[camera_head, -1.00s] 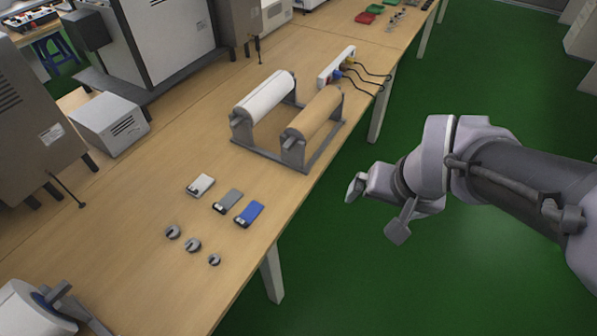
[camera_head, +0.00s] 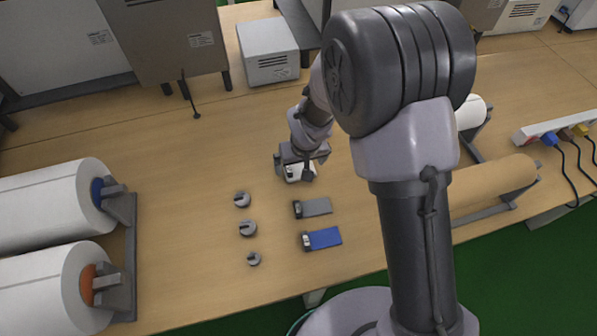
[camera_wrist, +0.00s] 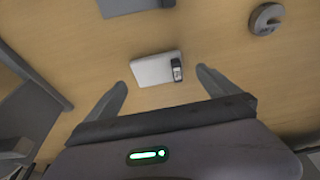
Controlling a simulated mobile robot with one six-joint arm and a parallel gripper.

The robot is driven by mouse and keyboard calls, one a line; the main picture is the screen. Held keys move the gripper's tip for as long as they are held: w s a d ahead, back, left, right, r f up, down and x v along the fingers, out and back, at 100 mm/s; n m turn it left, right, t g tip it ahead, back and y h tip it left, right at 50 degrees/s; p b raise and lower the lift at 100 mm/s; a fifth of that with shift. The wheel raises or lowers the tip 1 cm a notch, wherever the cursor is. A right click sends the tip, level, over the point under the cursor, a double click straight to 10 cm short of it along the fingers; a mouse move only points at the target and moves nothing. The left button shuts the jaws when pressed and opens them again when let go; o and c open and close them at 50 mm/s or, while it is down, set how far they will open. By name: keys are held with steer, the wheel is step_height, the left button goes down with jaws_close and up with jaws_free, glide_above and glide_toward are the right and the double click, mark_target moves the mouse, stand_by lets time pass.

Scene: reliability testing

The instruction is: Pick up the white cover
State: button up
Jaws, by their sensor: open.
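The white cover (camera_head: 300,173) lies flat on the wooden table, at the back end of a row with a grey cover (camera_head: 317,207) and a blue cover (camera_head: 325,239). My gripper (camera_head: 298,170) is just above the white cover in the head view and partly hides it. In the wrist view, the white cover (camera_wrist: 156,69) lies ahead of the two spread fingers of my gripper (camera_wrist: 162,84), near the middle between them. It has a dark clip-like part at its right end. The gripper is open with nothing between its fingers.
Several round grey metal pieces (camera_head: 248,228) lie left of the covers; one also shows in the wrist view (camera_wrist: 265,18). Large white rolls (camera_head: 45,205) stand at the left. A small grey box (camera_head: 269,55) stands behind. A brown roll (camera_head: 495,187) is at the right.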

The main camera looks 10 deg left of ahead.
mark_target(299, 168)
steer(key=x, duration=0.2)
steer(key=b+x, duration=0.1)
steer(key=x, duration=0.1)
steer(key=shift+w+d, duration=0.1)
steer(key=shift+w, duration=0.15)
steer(key=shift+r, duration=0.15)
steer(key=c, duration=1.3)
steer(key=shift+r, duration=0.1)
